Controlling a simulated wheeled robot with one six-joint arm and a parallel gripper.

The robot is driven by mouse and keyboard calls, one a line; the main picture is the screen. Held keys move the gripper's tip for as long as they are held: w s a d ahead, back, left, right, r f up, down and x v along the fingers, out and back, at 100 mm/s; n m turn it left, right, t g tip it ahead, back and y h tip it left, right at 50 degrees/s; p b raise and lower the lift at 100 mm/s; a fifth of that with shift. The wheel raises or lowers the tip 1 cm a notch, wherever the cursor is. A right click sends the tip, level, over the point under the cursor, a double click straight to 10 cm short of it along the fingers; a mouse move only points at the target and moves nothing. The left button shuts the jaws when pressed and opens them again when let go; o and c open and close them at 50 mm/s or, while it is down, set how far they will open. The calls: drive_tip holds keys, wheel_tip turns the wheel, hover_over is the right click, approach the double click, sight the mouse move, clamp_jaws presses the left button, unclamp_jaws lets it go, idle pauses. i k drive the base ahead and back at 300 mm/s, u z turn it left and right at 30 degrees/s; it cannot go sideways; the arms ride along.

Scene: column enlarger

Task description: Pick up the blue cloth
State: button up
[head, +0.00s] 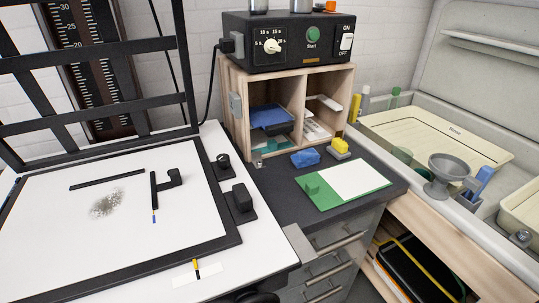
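A small crumpled blue cloth (305,158) lies on the dark countertop (278,188), just in front of the wooden cubby shelf (297,102). It lies left of a yellow-topped block (340,147) and behind a green board with a white sheet (348,184). Nothing visible covers the cloth. My gripper is not recognisable in the head view.
A black timer box (285,42) stands on the shelf. The enlarger baseboard with a black frame (110,225) fills the left. A grey funnel (447,172) and cream trays (435,138) are at the right. Drawers with handles (338,240) sit below the counter.

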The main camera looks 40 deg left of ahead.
sight(308, 157)
drive_tip(key=u, duration=1.05)
drive_tip(key=i, duration=0.9)
drive_tip(key=u, duration=0.8)
